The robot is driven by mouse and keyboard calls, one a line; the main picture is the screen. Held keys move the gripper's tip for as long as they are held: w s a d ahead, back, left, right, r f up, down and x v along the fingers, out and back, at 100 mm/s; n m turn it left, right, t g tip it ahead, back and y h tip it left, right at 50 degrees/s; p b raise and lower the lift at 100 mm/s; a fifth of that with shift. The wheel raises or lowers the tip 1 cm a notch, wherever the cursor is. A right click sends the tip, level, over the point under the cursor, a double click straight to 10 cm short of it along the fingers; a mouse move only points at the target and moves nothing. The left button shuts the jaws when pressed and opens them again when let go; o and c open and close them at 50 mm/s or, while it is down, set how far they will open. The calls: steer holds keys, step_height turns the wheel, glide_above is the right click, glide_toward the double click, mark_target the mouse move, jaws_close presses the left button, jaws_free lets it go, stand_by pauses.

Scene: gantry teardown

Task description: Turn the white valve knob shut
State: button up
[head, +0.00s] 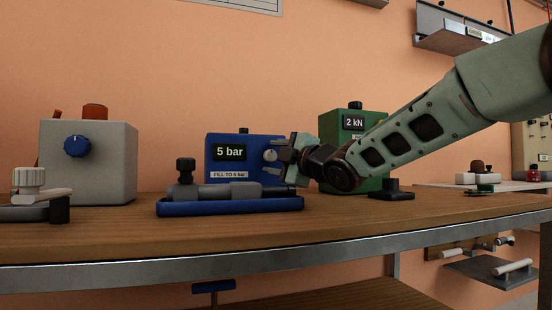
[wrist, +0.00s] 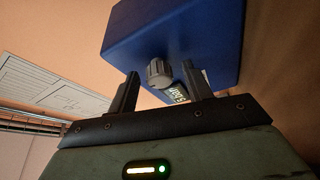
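A pale, ribbed knob (head: 270,155) sits on the front of a blue box (head: 243,138) whose display (head: 229,152) reads "5 bar". In the wrist view the knob (wrist: 159,73) looks grey and stands out from the blue box (wrist: 185,30). My gripper (head: 280,158) is at the right part of the box front, close to the knob. In the wrist view my gripper (wrist: 160,83) is open, one finger on each side of the knob, with visible gaps. Contact with the knob is not visible. The knob's turn position cannot be told.
A blue tray (head: 230,207) with a grey cylindrical tool (head: 230,190) lies in front of the box. A green "2 kN" box (head: 353,108) is behind my arm.

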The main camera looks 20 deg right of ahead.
steer(key=p+v, duration=0.1)
steer(key=v, duration=0.6)
steer(key=p+v, duration=0.2)
steer(key=v, duration=0.5)
steer(key=shift+s+d+r, duration=0.15)
steer(key=shift+s+r, duration=0.05)
steer(key=shift+s, duration=0.2)
steer(key=shift+s+d+p, duration=0.15)
steer(key=shift+s+p, duration=0.15)
steer(key=shift+p, duration=0.55)
steer(key=shift+f+p+v, duration=0.2)
steer(key=shift+p+v, duration=0.6)
steer(key=shift+v, duration=0.15)
